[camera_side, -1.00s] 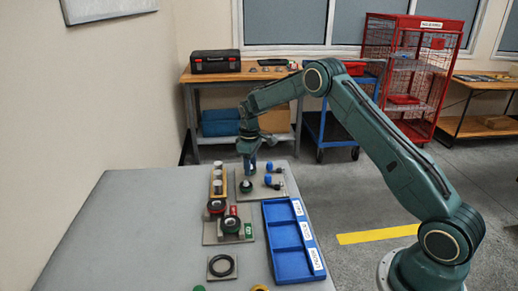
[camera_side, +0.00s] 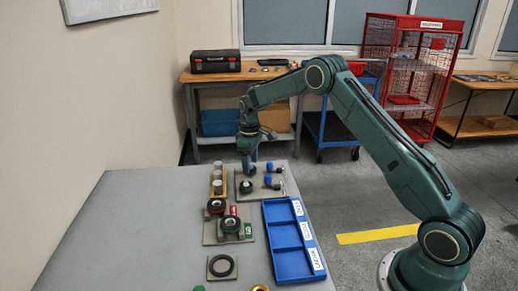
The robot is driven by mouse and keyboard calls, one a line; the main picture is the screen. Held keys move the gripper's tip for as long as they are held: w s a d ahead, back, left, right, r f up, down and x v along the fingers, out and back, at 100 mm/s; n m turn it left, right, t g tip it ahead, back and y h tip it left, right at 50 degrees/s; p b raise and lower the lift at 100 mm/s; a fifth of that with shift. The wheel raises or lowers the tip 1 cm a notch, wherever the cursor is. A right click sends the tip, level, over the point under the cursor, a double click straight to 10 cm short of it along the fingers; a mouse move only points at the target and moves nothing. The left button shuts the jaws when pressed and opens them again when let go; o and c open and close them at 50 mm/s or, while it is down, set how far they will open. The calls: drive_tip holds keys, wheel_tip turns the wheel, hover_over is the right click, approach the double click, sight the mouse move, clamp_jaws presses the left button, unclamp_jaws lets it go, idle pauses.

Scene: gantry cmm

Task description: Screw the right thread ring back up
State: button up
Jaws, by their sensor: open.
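My gripper (camera_side: 248,172) points down over the back plate (camera_side: 272,192), just above a small dark round part (camera_side: 246,187). Its fingers are small here, and I cannot tell whether they touch that part. Nearer the camera, a grey plate (camera_side: 212,241) bears two dark rings. One ring (camera_side: 215,205) is by a red tag, and the other ring (camera_side: 230,225), farther right, is by a green tag. Their threads and seating are too small to make out. My gripper is apart from both.
Blue-capped parts (camera_side: 269,168) stand right of my gripper. A yellow rack (camera_side: 217,182) with pale cylinders is to its left. A blue compartment tray (camera_side: 284,234) lies at the right edge, and a black ring (camera_side: 221,266) on a small plate in front. The table's left side is clear.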

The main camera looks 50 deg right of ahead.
wheel_tip(320, 180, up, 12)
idle(0.5)
drive_tip(key=shift+r, duration=0.15)
drive_tip(key=s+a+r+m+t, duration=0.1)
drive_tip(key=s+a+r, duration=0.4)
drive_tip(key=s+r, duration=0.3)
drive_tip(key=s+a+r+m+t, duration=0.15)
drive_tip(key=s+a+r, duration=0.25)
drive_tip(key=s+r, duration=0.4)
drive_tip(key=s+a+f+t, duration=0.1)
drive_tip(key=s+a+f, duration=0.1)
drive_tip(key=s, duration=0.9)
drive_tip(key=s+a+f+m+t, duration=0.1)
drive_tip(key=s+a+f+t, duration=0.1)
drive_tip(key=s, duration=1)
drive_tip(key=shift+a+f, duration=0.3)
drive_tip(key=shift+a, duration=0.5)
